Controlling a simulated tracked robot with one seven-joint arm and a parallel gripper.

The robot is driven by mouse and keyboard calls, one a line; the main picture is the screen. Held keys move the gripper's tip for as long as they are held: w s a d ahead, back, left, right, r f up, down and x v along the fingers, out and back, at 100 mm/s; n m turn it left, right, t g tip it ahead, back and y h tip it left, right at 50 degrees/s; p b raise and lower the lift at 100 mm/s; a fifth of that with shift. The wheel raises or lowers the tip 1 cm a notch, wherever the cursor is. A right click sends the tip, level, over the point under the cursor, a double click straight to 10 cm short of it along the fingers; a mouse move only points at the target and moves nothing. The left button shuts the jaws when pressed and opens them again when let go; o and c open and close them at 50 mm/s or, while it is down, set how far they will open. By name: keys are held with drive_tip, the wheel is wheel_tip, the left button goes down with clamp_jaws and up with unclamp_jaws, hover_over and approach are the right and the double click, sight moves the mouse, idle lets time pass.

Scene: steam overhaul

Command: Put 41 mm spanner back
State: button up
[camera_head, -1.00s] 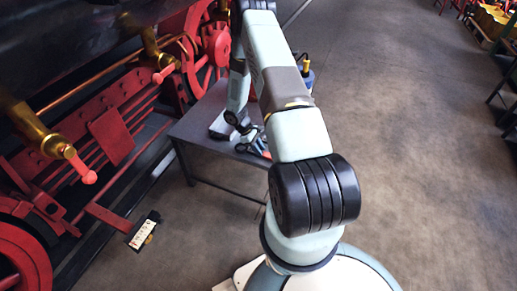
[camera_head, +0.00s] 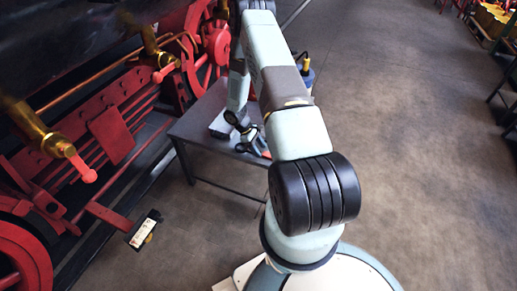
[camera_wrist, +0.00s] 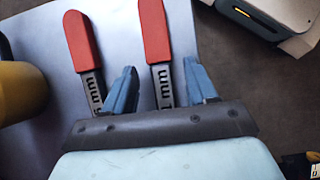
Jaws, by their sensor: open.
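Two spanners with red handles lie on a pale surface in the wrist view: a left spanner (camera_wrist: 82,45) and a right spanner (camera_wrist: 155,35). A digit that looks like 1 shows on the right one, but the full sizes are hidden. My gripper (camera_wrist: 162,82) is open, its blue fingers on either side of the right spanner's shank. I cannot tell whether they touch it. The spanners' far ends are hidden behind the gripper body. In the head view my gripper (camera_head: 247,140) is over the grey table, partly hidden by my arm.
A yellow cylinder (camera_wrist: 20,92) stands close at the left in the wrist view. The table (camera_head: 190,130) stands beside the red locomotive wheels and frame (camera_head: 115,135). A small labelled block (camera_head: 145,230) is at the lower left. The floor at right (camera_head: 420,170) is clear.

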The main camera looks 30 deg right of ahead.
drive_tip(key=v, duration=1.3)
drive_tip(key=shift+w+r, duration=0.2)
drive_tip(key=shift+r, duration=0.05)
drive_tip(key=shift+a, duration=0.1)
